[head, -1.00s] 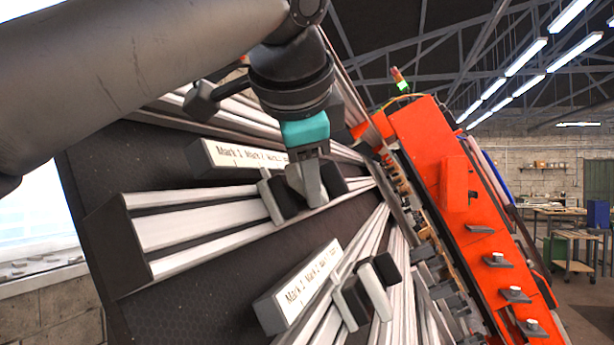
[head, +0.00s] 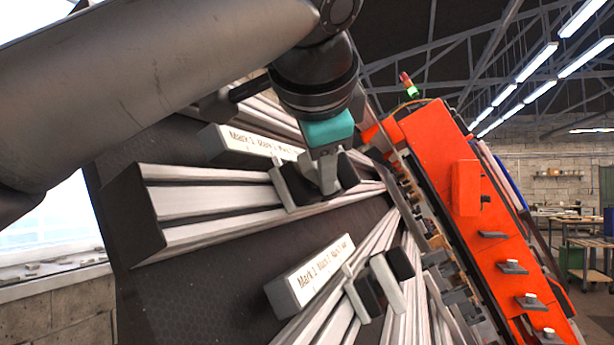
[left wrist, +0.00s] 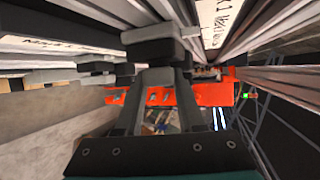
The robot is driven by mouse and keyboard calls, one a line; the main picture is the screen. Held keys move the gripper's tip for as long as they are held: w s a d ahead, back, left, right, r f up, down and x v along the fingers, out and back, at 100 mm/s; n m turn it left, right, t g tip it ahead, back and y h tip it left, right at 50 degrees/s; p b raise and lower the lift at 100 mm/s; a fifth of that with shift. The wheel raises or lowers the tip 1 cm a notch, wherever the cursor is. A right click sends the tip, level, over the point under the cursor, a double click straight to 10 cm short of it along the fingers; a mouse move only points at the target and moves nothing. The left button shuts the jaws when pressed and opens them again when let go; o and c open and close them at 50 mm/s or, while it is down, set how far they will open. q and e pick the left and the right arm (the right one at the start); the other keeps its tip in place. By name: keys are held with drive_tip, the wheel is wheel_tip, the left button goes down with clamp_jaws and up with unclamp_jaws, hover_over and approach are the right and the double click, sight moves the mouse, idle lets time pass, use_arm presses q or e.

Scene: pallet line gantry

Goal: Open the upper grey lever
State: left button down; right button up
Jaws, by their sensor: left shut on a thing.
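The upper grey lever (head: 284,186) sits on the upper silver rail, with a light grey plate and dark blocks. My left gripper (head: 327,176), with a teal band above its fingers, is at this lever and shut on it. The fingers partly hide the lever. In the left wrist view the two fingers (left wrist: 158,82) reach up to the grey lever block (left wrist: 155,45) beside the rail. A similar lower lever (head: 387,283) sits on the lower rail, apart from the gripper. My right gripper is not in view.
A white label block (head: 255,143) stands behind the upper rail and another (head: 318,273) beside the lower rail. Silver rails (head: 205,202) run over a dark tilted panel. An orange machine housing (head: 440,150) with several knobs stands at the right. Workbenches are farther back.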

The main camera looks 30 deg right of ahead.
use_arm(q)
drive_tip(key=c, duration=0.5)
unclamp_jaws()
drive_tip(key=b+v, duration=0.1)
drive_tip(key=v, duration=0.6)
drive_tip(key=shift+s+a+r+b, duration=0.1)
drive_tip(key=shift+s+b, duration=0.1)
drive_tip(key=shift+b, duration=0.2)
drive_tip(key=shift+w, duration=0.1)
